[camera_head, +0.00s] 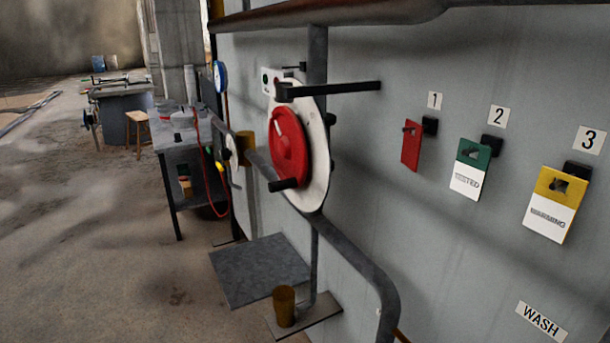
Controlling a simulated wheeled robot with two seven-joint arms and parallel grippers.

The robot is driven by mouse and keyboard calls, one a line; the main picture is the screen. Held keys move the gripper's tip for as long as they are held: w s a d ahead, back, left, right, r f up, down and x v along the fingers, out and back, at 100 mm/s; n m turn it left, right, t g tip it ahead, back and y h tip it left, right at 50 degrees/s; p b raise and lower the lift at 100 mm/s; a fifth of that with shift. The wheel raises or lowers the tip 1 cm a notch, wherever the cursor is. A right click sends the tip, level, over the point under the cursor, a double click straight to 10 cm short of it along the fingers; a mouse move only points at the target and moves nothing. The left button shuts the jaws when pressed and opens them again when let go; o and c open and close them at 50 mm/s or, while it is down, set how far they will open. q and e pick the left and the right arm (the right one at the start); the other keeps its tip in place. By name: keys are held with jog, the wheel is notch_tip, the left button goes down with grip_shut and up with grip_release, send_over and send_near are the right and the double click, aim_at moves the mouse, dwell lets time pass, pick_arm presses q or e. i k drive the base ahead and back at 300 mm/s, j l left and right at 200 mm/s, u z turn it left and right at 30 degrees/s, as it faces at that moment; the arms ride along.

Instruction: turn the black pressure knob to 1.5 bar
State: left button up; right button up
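A small black knob (226,154) sits at the front of a white round dial (234,160) on the wall, left of the large red wheel. It looks like the pressure knob, but the dial is seen nearly edge-on and its markings and setting cannot be read. A blue-rimmed gauge (219,77) is above it, also seen at a steep angle. Neither of my grippers is in view.
A red wheel (288,146) with a black handle sits on a white disc, with a long black lever (335,88) above. Red, green and yellow tags (551,203) hang at right. A table (172,145) stands beyond the dial. Open floor (110,250) lies left.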

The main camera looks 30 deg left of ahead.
aim_at(225, 154)
jog(key=j, duration=0.55)
jog(key=i+j, duration=0.15)
jog(key=j, duration=1)
jog(key=i+j, duration=0.1)
jog(key=j, duration=0.45)
jog(key=i+j+u, duration=0.1)
jog(key=j, duration=0.45)
